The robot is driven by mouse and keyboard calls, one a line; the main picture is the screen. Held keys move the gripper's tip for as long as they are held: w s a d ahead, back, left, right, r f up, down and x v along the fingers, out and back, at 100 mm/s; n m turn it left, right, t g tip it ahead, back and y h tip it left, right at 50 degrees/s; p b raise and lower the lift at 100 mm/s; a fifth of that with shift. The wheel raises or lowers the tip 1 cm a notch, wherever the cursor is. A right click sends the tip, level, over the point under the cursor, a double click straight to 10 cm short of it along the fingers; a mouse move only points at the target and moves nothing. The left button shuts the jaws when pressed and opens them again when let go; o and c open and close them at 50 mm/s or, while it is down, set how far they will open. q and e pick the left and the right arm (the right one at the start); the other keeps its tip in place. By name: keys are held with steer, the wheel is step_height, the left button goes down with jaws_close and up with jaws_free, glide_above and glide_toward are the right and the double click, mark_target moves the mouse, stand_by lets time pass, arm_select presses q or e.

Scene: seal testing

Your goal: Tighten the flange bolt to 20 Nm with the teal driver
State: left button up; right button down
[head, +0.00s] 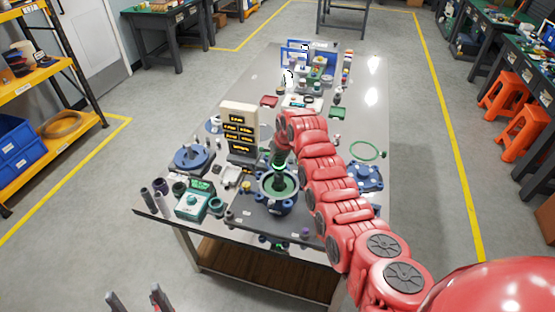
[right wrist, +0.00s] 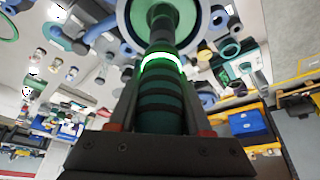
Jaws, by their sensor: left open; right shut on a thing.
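The teal driver (right wrist: 160,105) is a dark green, ribbed cylinder with a bright green lit ring. My right gripper (head: 281,148) is shut on it, with a finger on each side in the right wrist view. In the head view the driver (head: 279,170) stands roughly upright over the round flange fixture (head: 294,197), which has a pale rim and a green inside. The fixture also shows in the right wrist view (right wrist: 122,22). The flange bolt and the driver's tip are hidden, so I cannot tell if they touch. My left gripper (head: 134,293) is open and empty, in front of the table.
A stacked display (head: 239,130) with orange text stands left of the driver. A blue round fixture (head: 191,158), a teal-and-white device (head: 191,205) and a blue flange part (head: 367,177) lie around it. The grey table's (head: 374,100) right far side is fairly clear.

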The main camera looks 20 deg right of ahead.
steer(key=shift+r, duration=0.1)
steer(key=shift+r, duration=2.5)
steer(key=shift+f, duration=0.1)
